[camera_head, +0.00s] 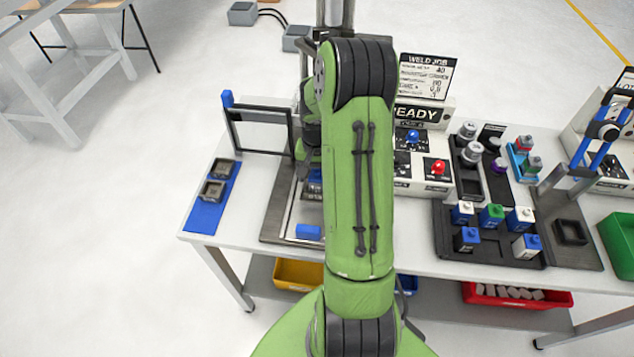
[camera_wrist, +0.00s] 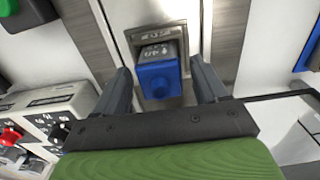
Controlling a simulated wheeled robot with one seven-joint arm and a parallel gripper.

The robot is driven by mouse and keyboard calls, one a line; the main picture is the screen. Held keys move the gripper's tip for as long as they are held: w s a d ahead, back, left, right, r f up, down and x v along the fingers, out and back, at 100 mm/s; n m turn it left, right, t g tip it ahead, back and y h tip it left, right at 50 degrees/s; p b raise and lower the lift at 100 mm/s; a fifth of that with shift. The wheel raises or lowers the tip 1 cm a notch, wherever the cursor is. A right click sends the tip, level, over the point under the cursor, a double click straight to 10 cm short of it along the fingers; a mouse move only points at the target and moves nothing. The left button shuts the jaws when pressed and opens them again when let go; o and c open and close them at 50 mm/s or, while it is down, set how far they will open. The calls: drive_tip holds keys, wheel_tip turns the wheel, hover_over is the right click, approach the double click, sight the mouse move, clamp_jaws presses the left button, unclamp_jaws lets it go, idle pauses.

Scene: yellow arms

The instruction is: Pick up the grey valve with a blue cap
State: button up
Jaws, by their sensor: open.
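A grey valve (camera_wrist: 157,51) with a blue cap (camera_wrist: 159,79) sits in a dark square holder (camera_wrist: 145,33) in the wrist view. The grey body carries printed marks, and the blue cap faces the camera. My gripper (camera_wrist: 162,80) is open, with one finger on each side of the blue cap. Gaps show between the fingers and the cap. In the head view my arm hides most of this spot; a blue patch (camera_head: 315,175) shows at the arm's left edge.
A dark frame (camera_head: 262,130) stands left of my arm. A blue block (camera_head: 308,232) lies near the table's front. A control box (camera_head: 425,175) with red and blue knobs stands right of my arm. A black tray (camera_head: 490,255) holds several capped parts further right.

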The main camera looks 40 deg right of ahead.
drive_tip(key=shift+c, duration=1.2)
drive_tip(key=c, duration=0.9)
drive_tip(key=shift+o, duration=0.2)
wheel_tip(320, 180, up, 10)
drive_tip(key=shift+r+p, duration=0.1)
drive_tip(key=shift+p, duration=0.5)
